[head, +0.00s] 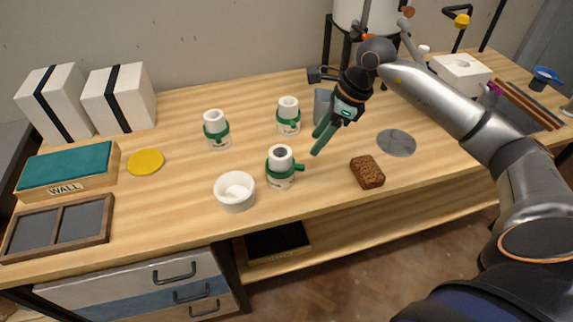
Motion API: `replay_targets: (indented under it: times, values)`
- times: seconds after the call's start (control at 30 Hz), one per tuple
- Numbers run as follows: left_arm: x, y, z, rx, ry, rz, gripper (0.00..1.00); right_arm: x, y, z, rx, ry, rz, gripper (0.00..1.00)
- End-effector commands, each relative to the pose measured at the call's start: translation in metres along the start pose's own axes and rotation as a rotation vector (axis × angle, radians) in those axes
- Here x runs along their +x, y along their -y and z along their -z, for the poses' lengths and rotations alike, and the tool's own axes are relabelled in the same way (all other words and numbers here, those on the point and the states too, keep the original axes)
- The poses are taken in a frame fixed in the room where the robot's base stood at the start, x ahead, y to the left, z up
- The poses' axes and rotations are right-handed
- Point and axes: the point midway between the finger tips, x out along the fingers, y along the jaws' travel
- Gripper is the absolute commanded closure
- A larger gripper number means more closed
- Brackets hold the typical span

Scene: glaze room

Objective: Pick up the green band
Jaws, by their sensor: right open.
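Three white jars stand upright on the wooden table, each with a green band around it. The front jar (279,154) has a green band (280,173) with a short tab sticking out to the right. The back left jar (214,118) has its own green band (217,134), and the back right jar (288,104) has another green band (289,122). My right gripper (317,143) has green fingers. It is open and empty, above and to the right of the front jar, apart from it. My left gripper is not in view.
A white bowl (235,191) stands left of the front jar. A brown sponge-like block (367,172) and a grey disc (396,143) lie to the right. A grey container (322,104) stands behind my gripper. A yellow disc (145,162) and a "WALL" box (66,189) are at left.

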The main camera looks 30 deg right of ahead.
Motion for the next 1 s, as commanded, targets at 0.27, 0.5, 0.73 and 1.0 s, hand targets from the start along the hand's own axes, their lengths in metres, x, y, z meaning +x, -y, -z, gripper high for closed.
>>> replay_targets:
  times: [0.27, 0.5, 0.73, 1.0]
  values:
    - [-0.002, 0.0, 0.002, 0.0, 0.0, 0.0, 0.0, 0.032, -0.001, -0.001, 0.0, 0.003, -0.001, 0.45]
    - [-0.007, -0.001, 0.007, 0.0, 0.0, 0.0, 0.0, 0.062, -0.007, -0.001, 0.001, 0.002, -0.007, 0.45]
    - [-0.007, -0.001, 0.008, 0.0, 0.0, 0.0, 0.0, 0.084, -0.006, -0.001, 0.0, 0.003, -0.002, 0.45]
    - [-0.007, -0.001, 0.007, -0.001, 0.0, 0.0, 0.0, 0.084, -0.006, -0.001, -0.001, 0.004, -0.001, 0.52]
